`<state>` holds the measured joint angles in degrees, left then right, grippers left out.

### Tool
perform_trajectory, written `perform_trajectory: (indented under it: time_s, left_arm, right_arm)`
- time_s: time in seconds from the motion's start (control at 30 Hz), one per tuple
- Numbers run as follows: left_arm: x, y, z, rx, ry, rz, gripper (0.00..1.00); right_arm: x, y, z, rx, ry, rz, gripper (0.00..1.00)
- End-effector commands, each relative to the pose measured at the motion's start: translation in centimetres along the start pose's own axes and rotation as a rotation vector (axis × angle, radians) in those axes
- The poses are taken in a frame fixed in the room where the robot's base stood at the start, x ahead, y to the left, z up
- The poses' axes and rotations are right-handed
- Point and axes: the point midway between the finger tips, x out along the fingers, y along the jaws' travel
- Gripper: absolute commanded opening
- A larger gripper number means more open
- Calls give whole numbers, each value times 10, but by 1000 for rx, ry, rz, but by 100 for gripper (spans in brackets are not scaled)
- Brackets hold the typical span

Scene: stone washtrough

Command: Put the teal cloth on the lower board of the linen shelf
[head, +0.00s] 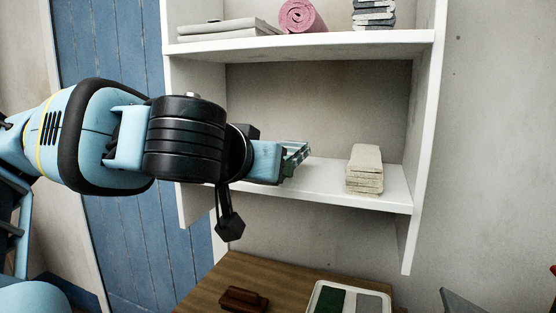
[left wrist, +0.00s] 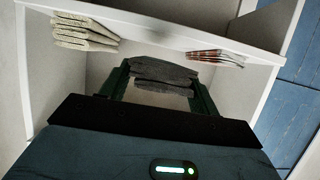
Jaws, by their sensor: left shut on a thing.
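My left gripper (head: 297,154) reaches from the left into the lower bay of the white linen shelf (head: 425,130), above its lower board (head: 325,184). It also shows in the left wrist view (left wrist: 162,90), its fingers shut on a folded cloth (left wrist: 163,74). The cloth looks dark grey there, so its teal colour is not clear. In the head view it is mostly hidden by the gripper. I cannot tell whether it touches the board. My right gripper is not in view.
A beige folded stack (head: 365,168) stands on the lower board, right of the gripper. A striped red-and-white stack (left wrist: 215,57) lies on the other side. The upper board (head: 340,46) holds grey folded linen (head: 225,28), a pink roll (head: 300,15) and a dark stack (head: 374,13). Below is a wooden top (head: 255,270).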

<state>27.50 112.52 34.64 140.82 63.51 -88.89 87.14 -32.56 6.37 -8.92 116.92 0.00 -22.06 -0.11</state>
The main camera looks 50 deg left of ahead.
Motion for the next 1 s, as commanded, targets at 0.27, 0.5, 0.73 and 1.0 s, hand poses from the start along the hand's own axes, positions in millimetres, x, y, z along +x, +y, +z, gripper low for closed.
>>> perform_trajectory:
  time_s: [0.27,0.5,0.73,1.0]
  left_arm:
    - [3,-4,-13,-4,11,6,34]
    - [53,-7,-19,-2,4,4,34]
    - [93,-11,-32,0,7,4,34]
    - [103,-11,-35,0,8,8,34]
  right_arm:
    - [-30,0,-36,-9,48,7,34]
    - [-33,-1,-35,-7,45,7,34]
    - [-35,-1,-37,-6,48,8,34]
    - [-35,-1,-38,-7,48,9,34]
